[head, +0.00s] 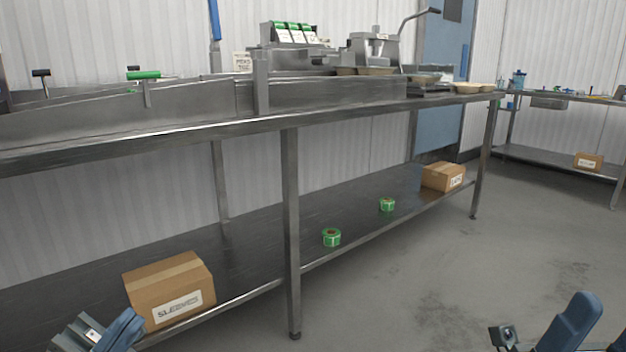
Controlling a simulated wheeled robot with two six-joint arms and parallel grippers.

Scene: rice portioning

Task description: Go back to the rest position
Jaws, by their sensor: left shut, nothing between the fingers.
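My left gripper (118,330) is low at the left edge of the head view, partly cut off by the bottom of the picture. Its blue fingers are shut with nothing between them. It appears in front of the lower shelf, near a cardboard box marked "SLEEVES" (168,285); I cannot tell the exact gap. Parts of my right arm show at the bottom right, over the floor. My right gripper's fingers are not in the picture.
A long steel table (350,112) runs across the view, with trays and a machine (375,48) on top. Its lower shelf (250,240) holds two green tape rolls (332,237) and another box (443,176). Open grey floor (440,275) lies at the right.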

